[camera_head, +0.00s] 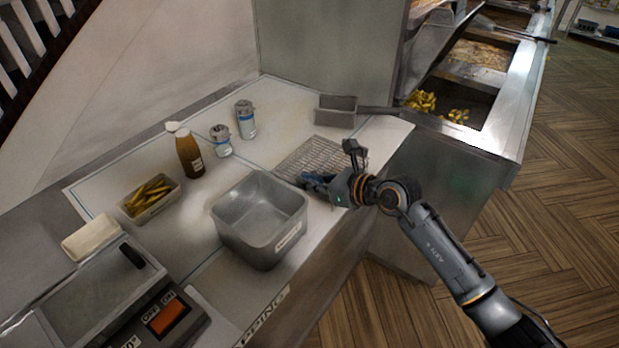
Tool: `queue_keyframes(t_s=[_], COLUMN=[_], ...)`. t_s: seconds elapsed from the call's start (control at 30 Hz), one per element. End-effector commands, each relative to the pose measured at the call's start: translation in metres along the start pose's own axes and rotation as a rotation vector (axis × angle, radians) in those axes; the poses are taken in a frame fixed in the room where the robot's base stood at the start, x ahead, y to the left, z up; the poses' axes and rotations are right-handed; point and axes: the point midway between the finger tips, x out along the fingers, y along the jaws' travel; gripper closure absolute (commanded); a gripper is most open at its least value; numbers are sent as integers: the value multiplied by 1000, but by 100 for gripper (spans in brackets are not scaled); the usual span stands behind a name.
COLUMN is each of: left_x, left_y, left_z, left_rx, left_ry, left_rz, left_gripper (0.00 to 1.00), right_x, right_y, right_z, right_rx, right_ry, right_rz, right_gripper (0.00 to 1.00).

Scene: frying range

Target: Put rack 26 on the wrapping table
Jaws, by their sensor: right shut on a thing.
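A wire rack (310,156), which I take for rack 26, lies level at the right part of the wrapping table (275,117). It is on the white top or very close above it; I cannot tell which. My right gripper (334,170) reaches in from the right and is shut on the rack's near right edge. The gripper hides that edge, and no number can be read on the rack. My left gripper is not in view.
A deep steel tub (262,245) stands left of the rack. The frying range (475,135) is at right.

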Motion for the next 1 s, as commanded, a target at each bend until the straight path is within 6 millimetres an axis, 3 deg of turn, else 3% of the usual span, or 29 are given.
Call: queue_keyframes(t_s=[0.17,0.2,0.3,0.67,0.87,1.0], left_x=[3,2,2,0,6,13], left_y=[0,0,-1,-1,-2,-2], left_z=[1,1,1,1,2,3], left_rx=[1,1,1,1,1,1], left_ry=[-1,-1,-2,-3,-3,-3], left_rz=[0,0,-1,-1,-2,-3], left_gripper=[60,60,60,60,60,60], right_x=[1,1,0,-2,-31,-62], right_y=[0,0,0,0,-1,-1], right_z=[-1,-2,-2,1,-2,-3], right_rx=[-2,0,0,0,-2,-4], right_ry=[-3,0,0,0,1,2], right_rz=[-1,0,0,0,-2,-2], right_gripper=[100,85,68,68,68,68])
